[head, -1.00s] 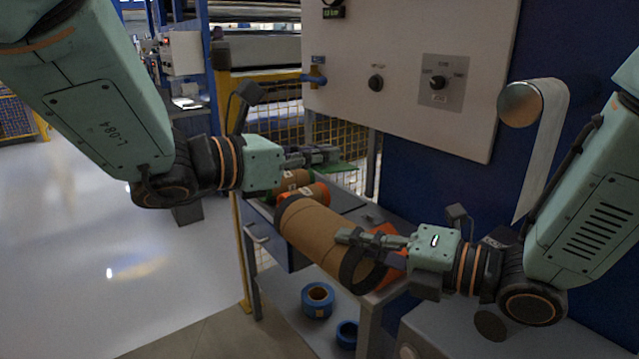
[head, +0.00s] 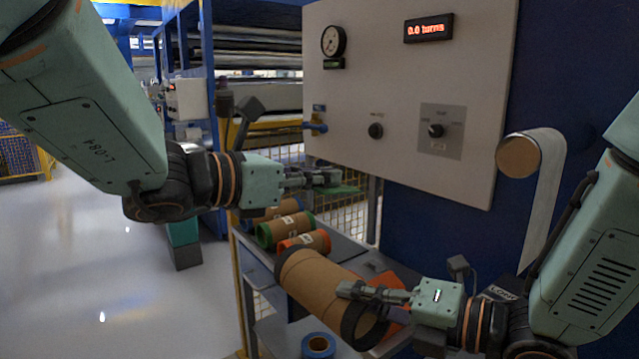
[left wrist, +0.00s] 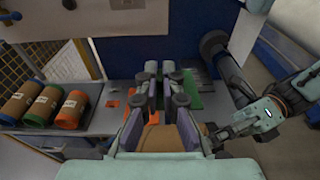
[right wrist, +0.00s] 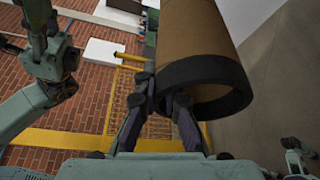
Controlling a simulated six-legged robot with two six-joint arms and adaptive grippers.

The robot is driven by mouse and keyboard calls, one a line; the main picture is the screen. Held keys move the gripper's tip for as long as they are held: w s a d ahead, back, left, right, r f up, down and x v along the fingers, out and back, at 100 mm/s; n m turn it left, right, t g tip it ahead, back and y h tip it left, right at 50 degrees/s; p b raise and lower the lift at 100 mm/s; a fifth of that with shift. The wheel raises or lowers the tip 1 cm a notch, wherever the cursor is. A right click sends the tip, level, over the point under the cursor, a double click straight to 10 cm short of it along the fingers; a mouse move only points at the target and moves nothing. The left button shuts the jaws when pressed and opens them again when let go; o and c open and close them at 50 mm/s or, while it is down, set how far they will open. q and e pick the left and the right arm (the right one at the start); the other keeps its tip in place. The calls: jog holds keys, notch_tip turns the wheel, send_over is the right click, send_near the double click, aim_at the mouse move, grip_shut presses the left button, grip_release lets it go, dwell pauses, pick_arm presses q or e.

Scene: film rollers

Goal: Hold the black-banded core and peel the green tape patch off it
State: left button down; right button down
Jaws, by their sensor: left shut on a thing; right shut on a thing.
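The brown core (head: 315,285) with black bands at its ends is tilted across the middle of the head view. My right gripper (head: 350,292) is shut on it close to the near black-banded end. The right wrist view shows the core (right wrist: 200,40) and its open black end beside the fingers (right wrist: 165,90). My left gripper (head: 325,177) is shut on the green tape patch (head: 342,190), above the core with a visible gap. In the left wrist view the green patch (left wrist: 205,102) spreads beside the fingers (left wrist: 163,72); they partly hide the core.
Several shorter cores with blue, green (head: 270,233) and orange (head: 303,242) ends lie on the bench behind. A control panel (head: 350,85) and a white roll (head: 540,190) are behind. An orange piece (head: 388,287) shows behind the core. Blue tape (head: 318,346) lies below.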

pick_arm(q)
jog(key=shift+s+r, duration=0.1)
jog(key=shift+r, duration=0.4)
pick_arm(e)
jog(key=shift+s+r, duration=0.1)
pick_arm(q)
jog(key=shift+r, duration=1.05)
